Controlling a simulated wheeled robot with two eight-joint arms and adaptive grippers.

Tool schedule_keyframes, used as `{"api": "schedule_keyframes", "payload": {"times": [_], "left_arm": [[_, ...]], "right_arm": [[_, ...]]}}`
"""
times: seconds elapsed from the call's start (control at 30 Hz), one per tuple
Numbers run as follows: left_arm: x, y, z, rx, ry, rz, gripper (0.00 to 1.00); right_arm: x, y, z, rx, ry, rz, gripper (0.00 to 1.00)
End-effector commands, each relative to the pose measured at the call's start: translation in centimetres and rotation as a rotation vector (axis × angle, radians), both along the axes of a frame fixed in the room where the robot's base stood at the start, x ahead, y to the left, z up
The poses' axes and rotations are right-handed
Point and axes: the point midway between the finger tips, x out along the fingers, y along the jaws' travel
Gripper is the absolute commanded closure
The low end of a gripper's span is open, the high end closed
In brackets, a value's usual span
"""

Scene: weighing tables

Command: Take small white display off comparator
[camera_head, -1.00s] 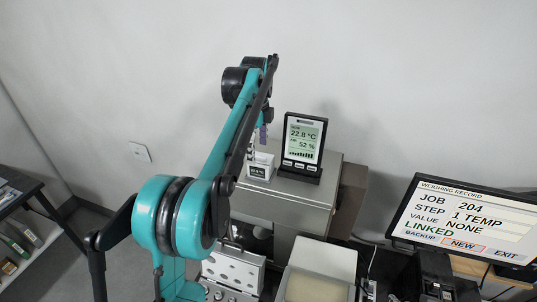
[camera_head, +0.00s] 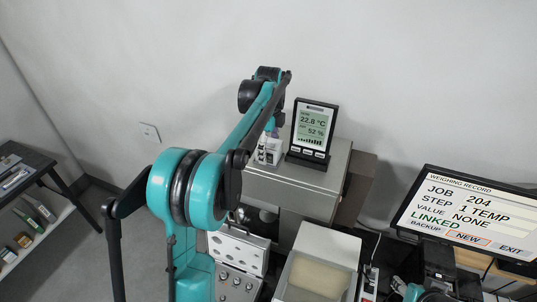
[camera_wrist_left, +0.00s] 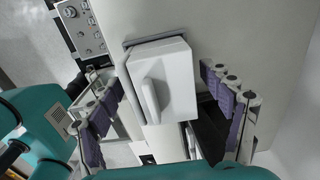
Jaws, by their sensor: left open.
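The small white display (camera_head: 271,158) stands on the front left part of the comparator's (camera_head: 300,192) top, partly hidden by my left gripper (camera_head: 269,148). In the left wrist view, a white block with a raised grip, which appears to be the display (camera_wrist_left: 172,62) seen from behind or above, lies between the fingers. There my left gripper (camera_wrist_left: 165,108) is open, with purple pads on either side and visible gaps to the block. The display's screen is hidden there.
A black display (camera_head: 314,128) stands close on the right of the white one. A metal case with knobs (camera_head: 238,252) and an open-topped box (camera_head: 325,245) stand in front of the comparator. A monitor (camera_head: 465,220) is at the right. A dark side table (camera_head: 30,172) is far left.

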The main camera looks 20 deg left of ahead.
Motion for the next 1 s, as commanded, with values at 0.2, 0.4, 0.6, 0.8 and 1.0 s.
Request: {"api": "schedule_keyframes", "payload": {"times": [0.2, 0.4, 0.6, 0.8, 1.0], "left_arm": [[0.0, 0.0, 0.0, 0.000, 0.000, 0.000, 0.59], [0.0, 0.0, 0.0, 0.000, 0.000, 0.000, 0.80], [0.0, 0.0, 0.2, 0.000, 0.000, 0.000, 0.80], [0.0, 0.0, 2.0, 0.000, 0.000, 0.000, 0.80], [0.0, 0.0, 6.0, 0.000, 0.000, 0.000, 0.80]], "right_arm": [[0.0, 0.0, 0.0, 0.000, 0.000, 0.000, 0.60], [0.0, 0.0, 0.0, 0.000, 0.000, 0.000, 0.60], [0.0, 0.0, 0.0, 0.000, 0.000, 0.000, 0.60], [0.0, 0.0, -0.2, 0.000, 0.000, 0.000, 0.60], [0.0, 0.0, -0.5, 0.000, 0.000, 0.000, 0.60]]}}
